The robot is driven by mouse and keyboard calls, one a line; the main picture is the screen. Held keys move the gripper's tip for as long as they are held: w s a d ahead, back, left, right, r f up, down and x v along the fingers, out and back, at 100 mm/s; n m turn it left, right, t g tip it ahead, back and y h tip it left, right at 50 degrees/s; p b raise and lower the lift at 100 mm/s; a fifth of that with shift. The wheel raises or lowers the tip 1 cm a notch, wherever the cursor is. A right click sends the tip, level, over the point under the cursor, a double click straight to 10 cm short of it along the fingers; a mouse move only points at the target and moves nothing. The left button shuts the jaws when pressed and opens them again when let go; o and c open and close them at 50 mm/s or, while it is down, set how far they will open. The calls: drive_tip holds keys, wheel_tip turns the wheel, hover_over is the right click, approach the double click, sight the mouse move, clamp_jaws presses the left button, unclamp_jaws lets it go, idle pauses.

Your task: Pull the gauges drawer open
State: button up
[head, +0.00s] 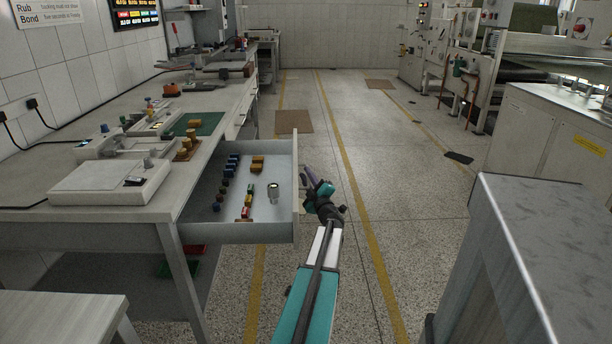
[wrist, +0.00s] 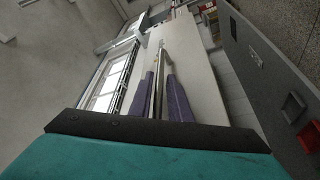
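A grey drawer (head: 235,232) stands pulled far out from the long workbench, over the aisle. Inside it lie several small coloured blocks (head: 232,163) and a small round-faced item (head: 273,190) that looks like a gauge. No label naming the drawer is readable. My gripper (head: 314,180) is at the outer side of the drawer's front panel (head: 296,195). In the wrist view, its two purple fingers (wrist: 160,78) lie close on both sides of a metal handle bar (wrist: 158,90) and appear shut on it. The exact contact is hard to see.
The workbench (head: 120,213) carries a white device (head: 110,187), a green mat (head: 195,124) and small parts. A grey cabinet (head: 545,230) stands close at the right. The speckled floor (head: 400,230) between them is clear. A stool (head: 60,310) stands at the lower left.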

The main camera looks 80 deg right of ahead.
drive_tip(key=shift+s, duration=0.1)
drive_tip(key=v, duration=1.3)
drive_tip(key=shift+s+a, duration=0.2)
drive_tip(key=shift+a, duration=0.1)
idle(0.4)
